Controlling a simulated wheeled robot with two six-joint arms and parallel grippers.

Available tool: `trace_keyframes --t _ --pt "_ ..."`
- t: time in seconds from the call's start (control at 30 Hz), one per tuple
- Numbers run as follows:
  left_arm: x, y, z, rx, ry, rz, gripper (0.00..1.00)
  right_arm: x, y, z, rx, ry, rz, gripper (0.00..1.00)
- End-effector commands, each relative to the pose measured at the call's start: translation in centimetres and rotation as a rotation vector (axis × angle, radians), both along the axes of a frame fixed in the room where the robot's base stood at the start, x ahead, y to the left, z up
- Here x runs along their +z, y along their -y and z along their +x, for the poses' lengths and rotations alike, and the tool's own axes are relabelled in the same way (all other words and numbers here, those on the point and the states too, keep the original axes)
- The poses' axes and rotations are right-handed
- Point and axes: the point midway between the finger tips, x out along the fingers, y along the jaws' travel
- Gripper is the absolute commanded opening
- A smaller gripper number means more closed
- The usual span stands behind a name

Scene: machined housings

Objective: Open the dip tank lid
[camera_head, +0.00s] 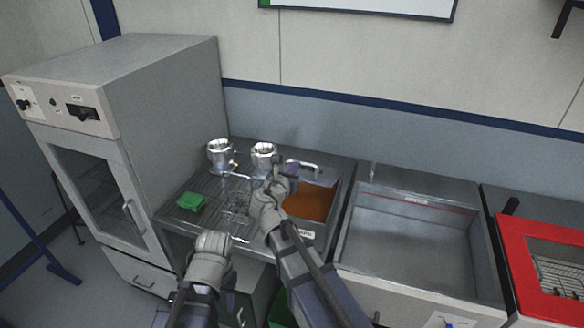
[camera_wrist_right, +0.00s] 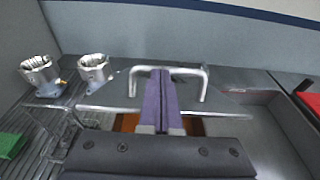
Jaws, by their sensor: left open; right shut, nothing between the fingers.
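The dip tank (camera_head: 345,192) sits in the grey bench, with orange liquid (camera_head: 310,203) showing in its opening. A bent metal handle (camera_head: 302,165) is at the tank's back edge; it also shows in the right wrist view (camera_wrist_right: 205,82). A thin pale edge crosses below the handle in that view, with orange beneath it; how far the lid is tilted is unclear. My right gripper (camera_head: 279,172) is over the tank's left part, its purple fingers (camera_wrist_right: 161,95) shut and empty, overlapping the handle in the wrist view. My left gripper (camera_head: 212,242) is open, in front of the bench, its fingertips hard to see.
Two machined metal housings (camera_head: 220,153) (camera_head: 264,154) stand at the back left of the tank. A green block (camera_head: 191,202) lies on the ribbed drain board (camera_head: 172,212). A grey oven (camera_head: 170,90) stands left. An empty open basin (camera_head: 410,235) and a red-framed box (camera_head: 510,262) are right.

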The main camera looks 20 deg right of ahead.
Motion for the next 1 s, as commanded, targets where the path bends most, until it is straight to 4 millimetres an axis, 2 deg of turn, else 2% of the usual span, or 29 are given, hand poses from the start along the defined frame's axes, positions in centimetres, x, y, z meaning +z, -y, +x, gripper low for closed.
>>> trace_keyframes --t 0.03,0.27,0.4,0.6,0.73,1.0 --pt "1.3 0.0 0.0 0.001 0.000 0.000 0.45 1.3 0.3 0.6 -0.001 0.001 -0.001 0.00" --pt "5.3 0.0 0.0 0.008 0.000 -0.002 0.45 5.3 2.0 3.2 -0.002 0.002 -0.001 0.00" --pt "7.8 0.0 0.0 0.013 0.000 -0.003 0.45 7.8 3.6 5.7 -0.003 0.001 -0.002 0.00" --pt "10.4 0.0 0.0 0.012 -0.001 -0.002 0.45 10.5 6.2 9.5 -0.002 0.001 -0.001 0.00" --pt "11.2 0.0 -0.1 0.011 -0.002 -0.002 0.45 11.3 7.6 11.5 -0.002 0.002 -0.002 0.00" --pt "10.9 0.0 -0.1 0.011 -0.002 -0.002 0.45 11.0 7.7 11.4 0.001 0.002 -0.001 0.00"
